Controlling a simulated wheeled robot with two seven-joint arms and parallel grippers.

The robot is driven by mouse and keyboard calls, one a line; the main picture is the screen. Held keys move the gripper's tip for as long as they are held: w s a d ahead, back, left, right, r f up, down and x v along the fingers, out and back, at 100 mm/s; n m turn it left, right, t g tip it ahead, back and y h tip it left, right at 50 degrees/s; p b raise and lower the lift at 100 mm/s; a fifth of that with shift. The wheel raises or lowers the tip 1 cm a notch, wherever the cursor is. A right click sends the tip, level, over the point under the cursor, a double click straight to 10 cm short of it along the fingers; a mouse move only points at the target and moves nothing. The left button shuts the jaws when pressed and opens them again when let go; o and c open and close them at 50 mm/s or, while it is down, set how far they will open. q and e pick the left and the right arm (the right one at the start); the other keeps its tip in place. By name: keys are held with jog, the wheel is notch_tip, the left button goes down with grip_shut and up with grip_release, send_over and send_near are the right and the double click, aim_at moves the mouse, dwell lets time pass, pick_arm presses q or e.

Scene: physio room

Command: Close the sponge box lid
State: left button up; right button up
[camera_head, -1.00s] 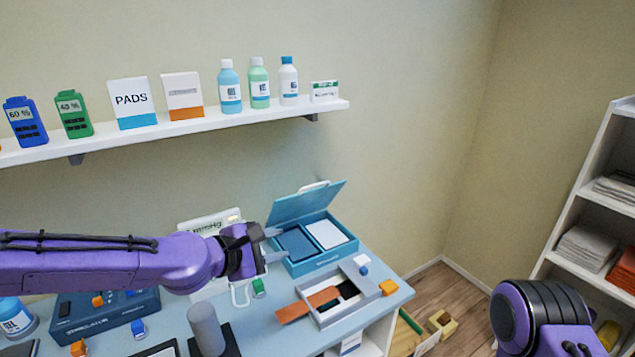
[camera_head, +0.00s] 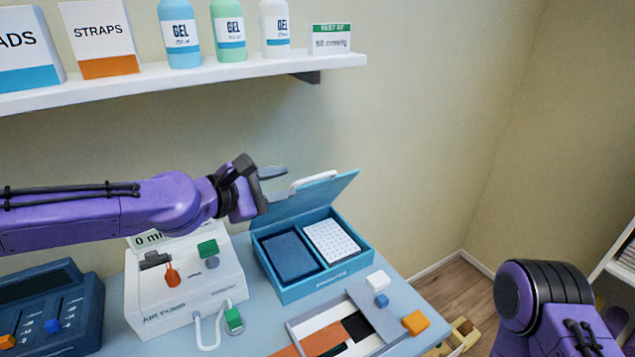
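The blue sponge box (camera_head: 326,284) stands on the table in the middle of the head view, its two compartments open to view. The left one holds a dark blue sponge (camera_head: 290,256), the right one a white dotted sponge (camera_head: 331,242). Its lid (camera_head: 310,200) is hinged at the back and stands up, tilted backwards, with a white handle (camera_head: 314,181) on its upper edge. My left gripper (camera_head: 272,183) is level with the lid's upper left edge, close to the handle; I cannot tell if they touch. Its finger gap is unclear. My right arm shows at the lower right, its gripper out of view.
A white air pump (camera_head: 186,298) with a hose stands left of the box, under my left arm. In front of the box lies a grey tray (camera_head: 372,318) with small blocks beside it. A wall shelf (camera_head: 190,80) with bottles and cartons hangs above.

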aim_at(312, 179)
pick_arm(q)
jog(key=p+x, duration=0.1)
jog(key=x, duration=0.9)
jog(key=shift+w+d+f+p, duration=0.15)
jog(key=shift+w+d+p, duration=0.05)
jog(key=shift+p, duration=0.1)
grip_shut()
